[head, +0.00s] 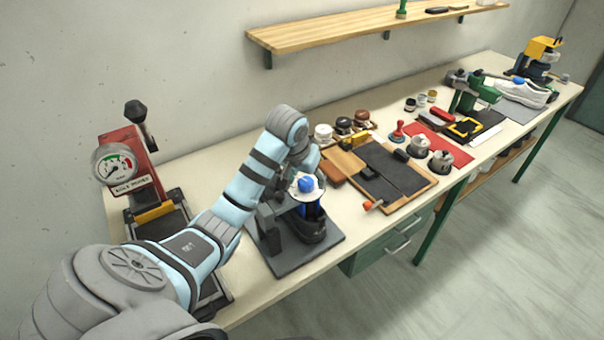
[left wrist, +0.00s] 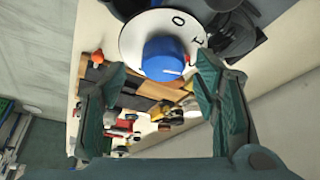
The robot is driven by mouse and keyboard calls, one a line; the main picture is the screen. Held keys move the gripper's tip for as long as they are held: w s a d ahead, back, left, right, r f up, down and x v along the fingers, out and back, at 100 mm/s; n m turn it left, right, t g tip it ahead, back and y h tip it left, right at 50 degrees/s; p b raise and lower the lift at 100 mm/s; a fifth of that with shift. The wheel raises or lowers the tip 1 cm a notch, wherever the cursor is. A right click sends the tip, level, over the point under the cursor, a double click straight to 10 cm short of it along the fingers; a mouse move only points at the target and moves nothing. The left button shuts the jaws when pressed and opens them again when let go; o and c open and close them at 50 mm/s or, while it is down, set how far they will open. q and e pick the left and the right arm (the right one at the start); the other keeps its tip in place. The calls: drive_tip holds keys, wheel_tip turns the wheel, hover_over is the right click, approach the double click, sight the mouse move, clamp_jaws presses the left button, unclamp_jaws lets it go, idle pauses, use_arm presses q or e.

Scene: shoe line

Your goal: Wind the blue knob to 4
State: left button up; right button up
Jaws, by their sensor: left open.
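The blue knob (head: 306,184) sits on a round white dial (head: 318,194) on top of a dark device with a blue body on the bench. In the left wrist view the knob (left wrist: 163,56) lies between my fingers, with a small white mark on its right side. A few black characters show on the white dial (left wrist: 135,38); one looks like 0, the others are hard to read. My left gripper (left wrist: 162,72) is open around the line of the knob; I cannot tell whether a finger touches it. In the head view my wrist partly hides the gripper (head: 305,163).
A red press with a gauge (head: 118,163) stands at the left. Right of the device are a wooden board with dark panels (head: 395,172), several small jars, a red mat (head: 436,146) and a white shoe (head: 520,95). A wooden shelf (head: 350,27) hangs above.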

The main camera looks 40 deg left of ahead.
use_arm(q)
drive_tip(key=shift+w+a+f, duration=0.1)
drive_tip(key=shift+f, duration=0.5)
drive_tip(key=shift+s+a, duration=0.1)
drive_tip(key=shift+s, duration=0.1)
drive_tip(key=shift+r, duration=0.1)
drive_tip(key=shift+c, duration=0.9)
drive_tip(key=c, duration=1)
drive_tip(key=shift+o, duration=0.2)
